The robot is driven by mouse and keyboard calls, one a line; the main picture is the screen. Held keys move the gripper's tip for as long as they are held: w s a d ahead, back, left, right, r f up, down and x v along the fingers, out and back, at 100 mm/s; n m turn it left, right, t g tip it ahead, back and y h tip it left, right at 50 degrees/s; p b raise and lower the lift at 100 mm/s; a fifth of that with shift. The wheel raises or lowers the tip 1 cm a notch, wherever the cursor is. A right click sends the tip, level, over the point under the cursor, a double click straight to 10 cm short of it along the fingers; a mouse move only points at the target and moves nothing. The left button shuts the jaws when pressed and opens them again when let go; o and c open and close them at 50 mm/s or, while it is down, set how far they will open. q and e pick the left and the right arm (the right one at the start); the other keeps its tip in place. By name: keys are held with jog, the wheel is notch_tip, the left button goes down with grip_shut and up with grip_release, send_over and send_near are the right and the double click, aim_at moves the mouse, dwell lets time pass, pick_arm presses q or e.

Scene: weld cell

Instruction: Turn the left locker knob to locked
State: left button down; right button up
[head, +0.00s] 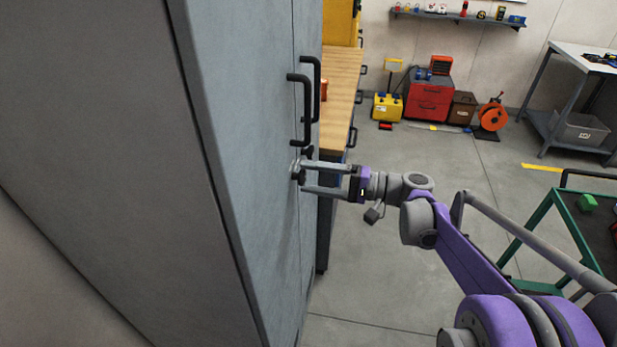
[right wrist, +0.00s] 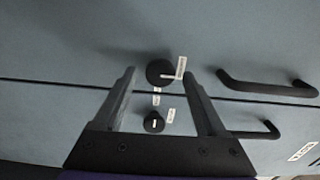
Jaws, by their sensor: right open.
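The grey-blue locker (head: 255,130) fills the left of the head view, its doors facing right. In the right wrist view the dark round left knob (right wrist: 158,73) lies between the tips of my right gripper (right wrist: 161,75), with a finger on each side and visible gaps. A pale mark on the knob points toward the right of that view, near a white label (right wrist: 181,67). The second knob (right wrist: 154,121) shows lower between the fingers. In the head view my right gripper (head: 304,177) is open at the door front, partly hiding the knobs. My left gripper is not seen.
Two black door handles (head: 300,108) stand out just above the knobs; one also shows in the right wrist view (right wrist: 265,86). A wooden-topped bench (head: 343,90) stands beyond the locker. A green cart (head: 535,222) is at right. The floor between is clear.

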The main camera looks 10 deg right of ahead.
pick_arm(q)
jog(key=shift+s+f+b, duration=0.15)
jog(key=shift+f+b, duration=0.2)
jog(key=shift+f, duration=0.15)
pick_arm(e)
jog(key=v, duration=0.9)
jog(key=shift+s+d, duration=0.15)
jog(key=shift+d, duration=0.15)
